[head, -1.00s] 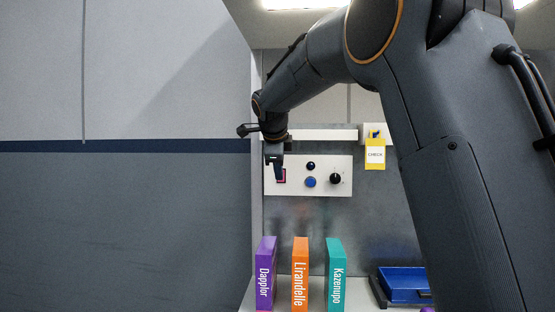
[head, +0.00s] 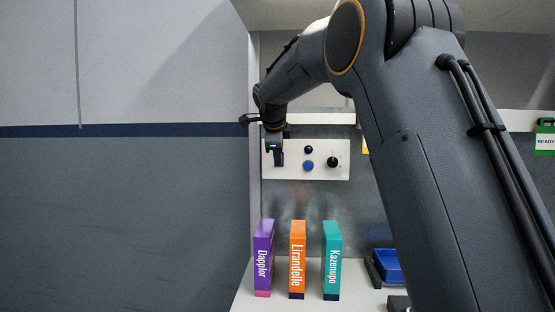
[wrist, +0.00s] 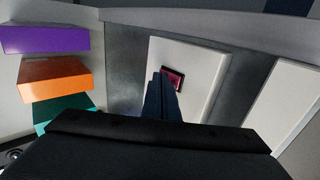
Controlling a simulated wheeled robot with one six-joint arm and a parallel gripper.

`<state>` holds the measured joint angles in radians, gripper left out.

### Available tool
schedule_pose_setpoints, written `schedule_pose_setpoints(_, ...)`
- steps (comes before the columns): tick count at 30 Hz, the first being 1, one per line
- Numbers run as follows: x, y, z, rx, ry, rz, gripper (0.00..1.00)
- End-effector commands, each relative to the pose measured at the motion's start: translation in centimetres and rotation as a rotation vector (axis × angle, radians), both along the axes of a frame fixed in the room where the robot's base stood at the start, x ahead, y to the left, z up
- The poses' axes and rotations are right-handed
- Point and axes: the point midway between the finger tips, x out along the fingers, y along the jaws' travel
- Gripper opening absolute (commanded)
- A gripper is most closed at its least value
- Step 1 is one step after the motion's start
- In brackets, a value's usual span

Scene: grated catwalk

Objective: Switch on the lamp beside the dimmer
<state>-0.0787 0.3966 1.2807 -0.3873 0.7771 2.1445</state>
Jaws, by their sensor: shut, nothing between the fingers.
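A white control panel (head: 320,173) is on the back wall, and part of it shows in the wrist view (wrist: 205,60). It carries a black dimmer knob (head: 333,162), a blue button (head: 308,165) and above that a small dark blue dome (head: 308,149), which looks unlit. A dark red switch with a pink edge (wrist: 176,75) sits on the panel in the wrist view; in the head view it is hidden behind my fingers. My gripper (head: 279,162) is shut and empty, its tips (wrist: 160,80) right at the switch. I cannot tell whether they touch it.
Purple (head: 263,258), orange (head: 297,260) and teal (head: 332,260) boxes stand below the panel. A blue tray (head: 387,266) is to their right. A green READY tag (head: 545,138) hangs far right. A large grey wall (head: 120,215) closes off the left.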

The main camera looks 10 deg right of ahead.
Motion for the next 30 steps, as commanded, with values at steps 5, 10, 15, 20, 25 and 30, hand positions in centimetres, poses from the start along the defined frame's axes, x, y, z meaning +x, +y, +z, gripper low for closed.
schedule_pose_setpoints(5,0.3,-0.1,-0.5,-0.01,-0.026,0.0,0.0)
schedule_pose_setpoints(10,0.3,-0.1,-0.3,-0.011,-0.03,0.0,0.0)
schedule_pose_setpoints(15,0.3,-0.1,-0.1,-0.012,-0.031,0.0,0.0)
schedule_pose_setpoints(20,0.3,-0.1,0.5,-0.011,-0.033,0.0,0.0)
schedule_pose_setpoints(25,0.3,-0.1,1.6,-0.011,-0.04,0.001,0.0)
schedule_pose_setpoints(30,0.3,-0.2,1.8,-0.011,-0.038,0.0,0.0)
